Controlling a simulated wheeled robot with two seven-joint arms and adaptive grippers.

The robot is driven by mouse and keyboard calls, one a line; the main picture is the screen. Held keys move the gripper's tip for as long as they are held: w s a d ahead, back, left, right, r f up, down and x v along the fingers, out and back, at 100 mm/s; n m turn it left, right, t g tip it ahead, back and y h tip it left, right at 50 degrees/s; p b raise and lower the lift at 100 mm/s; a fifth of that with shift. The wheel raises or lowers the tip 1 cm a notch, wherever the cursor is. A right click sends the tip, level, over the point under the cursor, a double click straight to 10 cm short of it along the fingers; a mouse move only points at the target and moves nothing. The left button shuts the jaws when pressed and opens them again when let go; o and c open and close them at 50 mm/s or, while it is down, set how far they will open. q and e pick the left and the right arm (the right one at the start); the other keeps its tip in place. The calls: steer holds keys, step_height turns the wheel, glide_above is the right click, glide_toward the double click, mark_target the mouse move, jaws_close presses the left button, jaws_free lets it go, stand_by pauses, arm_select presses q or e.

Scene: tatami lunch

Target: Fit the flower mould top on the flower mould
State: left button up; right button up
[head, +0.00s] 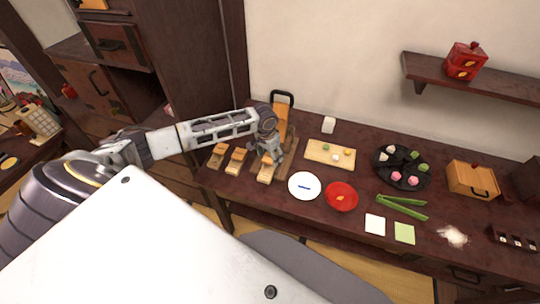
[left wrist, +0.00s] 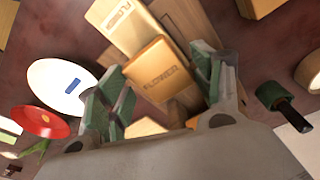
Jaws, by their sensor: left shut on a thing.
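My left gripper (head: 270,152) is over the left part of the dark table, at the wooden moulds. In the left wrist view its two green-padded fingers (left wrist: 158,90) are on either side of a light wooden block marked with lettering, which I take as the flower mould top (left wrist: 158,68). A second light wooden block with similar lettering, likely the flower mould (left wrist: 122,26), lies just beyond it; it also shows below the gripper in the head view (head: 265,174). I cannot tell whether the two touch. My right gripper is not in view.
More wooden moulds (head: 236,160) stand left of the gripper. A white plate (head: 304,194) and a red plate (head: 341,204) lie to the right. A wooden board (head: 316,158) with small sweets and a dark round tray (head: 390,182) stand farther right.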

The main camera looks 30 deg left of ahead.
arm_select(q)
steer(key=shift+f, duration=0.75)
stand_by(0.8)
steer(key=o, duration=1)
steer(key=shift+r, duration=0.1)
step_height(320, 180, up, 12)
steer(key=s, duration=0.1)
steer(key=shift+s, duration=0.2)
steer(key=shift+a+f, duration=0.1)
steer(key=shift+f, duration=0.1)
stand_by(0.8)
